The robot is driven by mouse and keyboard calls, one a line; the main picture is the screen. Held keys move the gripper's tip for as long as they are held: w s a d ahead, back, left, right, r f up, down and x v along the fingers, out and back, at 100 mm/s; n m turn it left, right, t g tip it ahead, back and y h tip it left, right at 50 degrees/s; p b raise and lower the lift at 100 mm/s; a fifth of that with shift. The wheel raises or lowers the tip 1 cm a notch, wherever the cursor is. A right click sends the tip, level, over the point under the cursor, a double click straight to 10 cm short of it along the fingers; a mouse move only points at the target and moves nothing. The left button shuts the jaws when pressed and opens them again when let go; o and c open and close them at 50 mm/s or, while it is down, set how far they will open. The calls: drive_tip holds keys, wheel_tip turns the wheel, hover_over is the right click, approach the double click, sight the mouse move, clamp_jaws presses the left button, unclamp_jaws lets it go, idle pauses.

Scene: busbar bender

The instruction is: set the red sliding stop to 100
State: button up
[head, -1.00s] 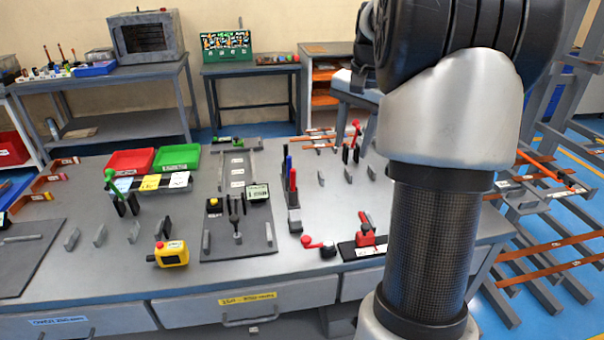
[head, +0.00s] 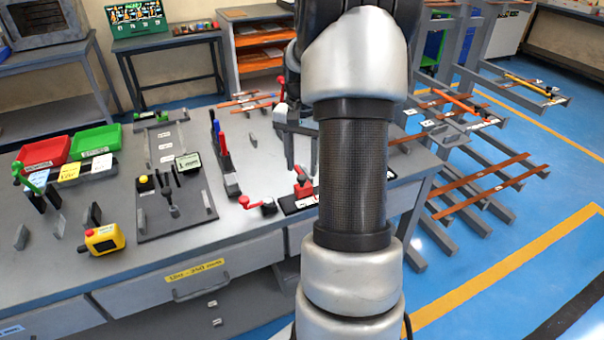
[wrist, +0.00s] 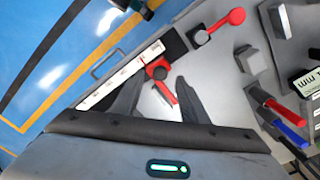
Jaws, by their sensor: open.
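The red sliding stop (head: 303,186) sits on a rail with a white scale (head: 298,205) at the right front of the bench. In the wrist view the red stop (wrist: 157,71) with its red lever is near the black end block of the white scale strip (wrist: 105,91). The scale's numbers are too small to read. My gripper (wrist: 160,80) is open, with one dark finger on each side of the stop's lever. In the head view my gripper (head: 301,150) is above and behind the stop, partly hidden by my arm. Contact with the stop cannot be told.
A red-knobbed lever (head: 250,203) lies left of the rail; it also shows in the wrist view (wrist: 222,23). Upright red and blue handles (head: 222,145) stand farther left. A small display (head: 188,163) is beyond them. Racks with copper bars (head: 480,185) stand right of the bench.

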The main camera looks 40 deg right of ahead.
sight(299, 179)
drive_tip(key=shift+f, duration=1.55)
drive_tip(key=shift+c, duration=0.2)
clamp_jaws()
